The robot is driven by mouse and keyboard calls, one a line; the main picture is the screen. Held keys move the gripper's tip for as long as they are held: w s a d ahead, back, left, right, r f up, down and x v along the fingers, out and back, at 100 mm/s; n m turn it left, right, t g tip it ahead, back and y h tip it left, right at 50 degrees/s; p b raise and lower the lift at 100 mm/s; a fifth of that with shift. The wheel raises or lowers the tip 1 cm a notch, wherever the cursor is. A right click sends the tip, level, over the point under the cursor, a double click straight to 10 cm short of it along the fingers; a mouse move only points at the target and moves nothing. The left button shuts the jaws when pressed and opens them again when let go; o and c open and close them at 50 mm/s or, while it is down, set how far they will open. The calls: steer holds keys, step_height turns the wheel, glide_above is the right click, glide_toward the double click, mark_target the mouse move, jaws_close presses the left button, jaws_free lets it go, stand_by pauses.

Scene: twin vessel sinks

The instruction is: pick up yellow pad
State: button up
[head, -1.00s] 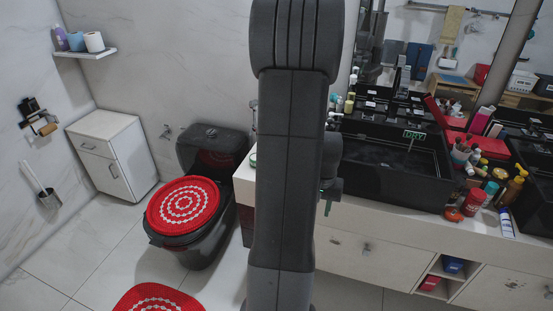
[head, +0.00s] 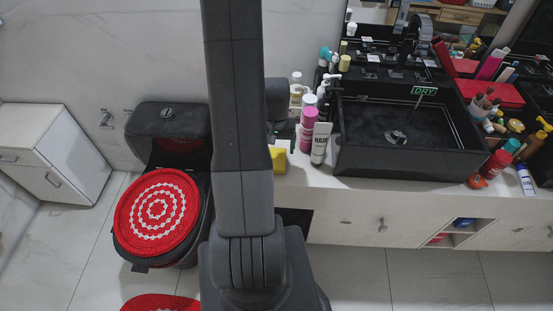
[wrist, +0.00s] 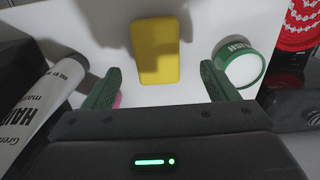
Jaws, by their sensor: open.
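The yellow pad (wrist: 155,50) lies on the pale countertop (wrist: 105,50) in the wrist view. In the head view the pad (head: 278,160) shows beside my arm, partly hidden by it. My gripper (wrist: 160,70) is open, with one green finger left of the pad and the other right of it. The pad sits ahead of and partly between the fingertips, and neither finger visibly touches it. Nothing is held.
A white tube (wrist: 45,100) stands left of the gripper. A round green-rimmed jar (wrist: 240,65) is close to the right finger. Bottles (head: 308,125) stand by the black sink (head: 410,160). The toilet (head: 165,200) with its red cover is left of the counter.

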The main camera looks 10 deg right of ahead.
mark_target(277, 158)
steer(key=shift+s+d+f+p, duration=0.1)
steer(key=shift+f+p, duration=0.25)
steer(key=shift+f, duration=1.15)
steer(key=shift+d+f+p, duration=0.1)
steer(key=shift+f+p, duration=0.25)
steer(key=shift+f, duration=1.1)
steer(key=c, duration=1.1)
steer(key=shift+o, duration=0.2)
steer(key=shift+r+b, duration=0.6)
steer(key=shift+r, duration=4.4)
